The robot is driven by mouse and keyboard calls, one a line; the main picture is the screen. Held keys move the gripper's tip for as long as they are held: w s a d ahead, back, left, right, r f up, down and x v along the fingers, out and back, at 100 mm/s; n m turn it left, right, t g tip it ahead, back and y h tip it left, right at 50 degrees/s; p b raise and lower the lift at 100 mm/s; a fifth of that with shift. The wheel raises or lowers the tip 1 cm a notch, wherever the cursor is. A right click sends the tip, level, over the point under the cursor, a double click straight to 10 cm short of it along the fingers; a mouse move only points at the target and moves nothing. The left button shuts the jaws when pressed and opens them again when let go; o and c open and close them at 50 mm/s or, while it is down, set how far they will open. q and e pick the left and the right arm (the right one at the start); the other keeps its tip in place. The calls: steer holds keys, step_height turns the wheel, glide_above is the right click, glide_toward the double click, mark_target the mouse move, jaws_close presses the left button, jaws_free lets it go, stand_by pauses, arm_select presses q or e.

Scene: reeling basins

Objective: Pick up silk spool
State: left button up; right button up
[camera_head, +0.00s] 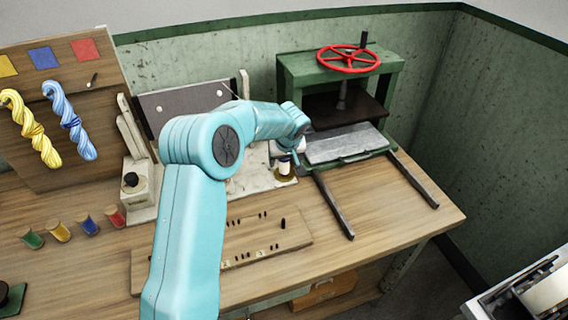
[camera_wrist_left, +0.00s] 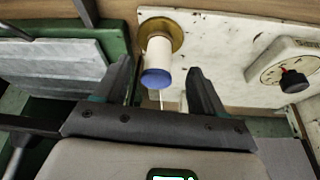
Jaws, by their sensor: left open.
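A pale silk spool (camera_wrist_left: 158,58) with a blue end stands on a round brass base (camera_wrist_left: 176,27) in the left wrist view. In the head view the pale spool (camera_head: 284,169) shows only partly, behind my left gripper (camera_head: 290,155). My left gripper is open, also seen in the left wrist view (camera_wrist_left: 161,75), with one finger on each side of the spool's blue end. I cannot tell whether either finger touches it. My right gripper is not in view.
A green press (camera_head: 300,72) with a red handwheel (camera_head: 348,58) and a grey plate (camera_head: 345,143) stands right of the spool. A dial box (camera_head: 138,190) stands left. Several coloured spools (camera_head: 60,232) line the table's left side. A pegged board (camera_head: 240,245) lies in front.

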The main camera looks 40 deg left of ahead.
mark_target(285, 160)
arm_select(q)
steer(key=x, duration=0.1)
steer(key=p+x, duration=0.1)
steer(key=x, duration=0.3)
steer(key=shift+w+a+p, duration=0.2)
steer(key=shift+w+p, duration=0.1)
steer(key=shift+p, duration=0.05)
steer(key=shift+s+d+r, duration=0.1)
steer(key=shift+s+r, duration=0.05)
steer(key=shift+s, duration=0.1)
steer(key=shift+c, duration=0.3)
steer(key=shift+w, duration=0.2)
steer(key=c, duration=1)
steer(key=shift+c, duration=0.5)
